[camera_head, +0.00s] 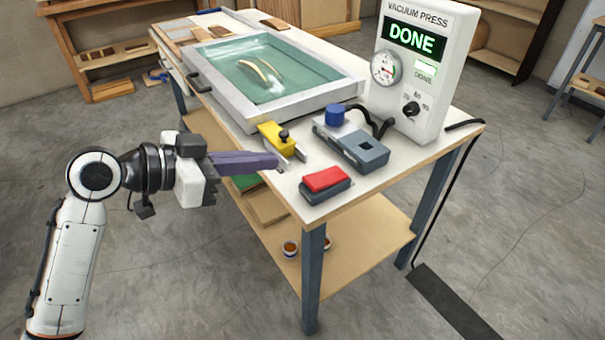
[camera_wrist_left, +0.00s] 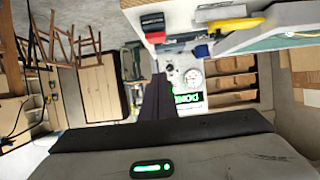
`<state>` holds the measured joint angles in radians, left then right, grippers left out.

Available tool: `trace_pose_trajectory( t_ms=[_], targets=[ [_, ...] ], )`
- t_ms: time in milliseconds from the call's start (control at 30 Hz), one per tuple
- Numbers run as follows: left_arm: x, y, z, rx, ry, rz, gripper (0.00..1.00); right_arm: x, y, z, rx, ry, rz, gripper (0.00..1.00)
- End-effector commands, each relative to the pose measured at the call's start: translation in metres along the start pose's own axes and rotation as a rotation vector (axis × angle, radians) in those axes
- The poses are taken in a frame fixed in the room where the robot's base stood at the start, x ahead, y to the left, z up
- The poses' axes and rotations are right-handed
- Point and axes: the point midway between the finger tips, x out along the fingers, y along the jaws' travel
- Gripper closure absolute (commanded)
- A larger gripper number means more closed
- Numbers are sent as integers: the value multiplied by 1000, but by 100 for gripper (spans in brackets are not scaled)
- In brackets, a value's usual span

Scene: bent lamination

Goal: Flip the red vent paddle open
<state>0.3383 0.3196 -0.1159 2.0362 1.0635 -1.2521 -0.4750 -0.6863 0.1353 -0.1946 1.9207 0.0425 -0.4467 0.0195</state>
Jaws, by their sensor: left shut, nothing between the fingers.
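The red vent paddle (camera_head: 323,178) lies across the top of a dark grey base at the table's near corner. It looks close to flat. It also shows in the left wrist view (camera_wrist_left: 152,20) near the top. My left gripper (camera_head: 276,161) has its purple fingers shut and empty, pointing right at the table's left edge. The fingertips are left of the paddle and apart from it, just beside the yellow clamp (camera_head: 272,135). In the left wrist view the shut fingers (camera_wrist_left: 158,82) point up toward the press's control box. My right gripper is in neither view.
The vacuum press frame (camera_head: 230,115) holds a curved wooden piece under a clear teal sheet. A grey box with a blue knob (camera_head: 335,115) stands behind the paddle. The white control box (camera_head: 430,60) reads DONE. The floor left of the table (camera_head: 130,270) is clear.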

Motion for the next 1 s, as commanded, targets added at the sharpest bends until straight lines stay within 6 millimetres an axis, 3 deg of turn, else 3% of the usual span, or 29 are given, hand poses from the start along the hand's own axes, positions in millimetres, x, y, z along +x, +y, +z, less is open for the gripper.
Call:
trace_pose_trajectory(
  t_ms=[267, 667, 800, 1000],
  targets=[
    [19, 0, -1, -6, 3, 1, 100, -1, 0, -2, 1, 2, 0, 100],
    [103, 1, -1, -6, 2, 2, 100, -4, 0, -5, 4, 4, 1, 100],
    [107, 0, 24, -7, -2, -1, 100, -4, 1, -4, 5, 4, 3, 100],
    [110, 0, 38, -4, 0, -1, 100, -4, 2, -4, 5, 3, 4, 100]
  ],
)
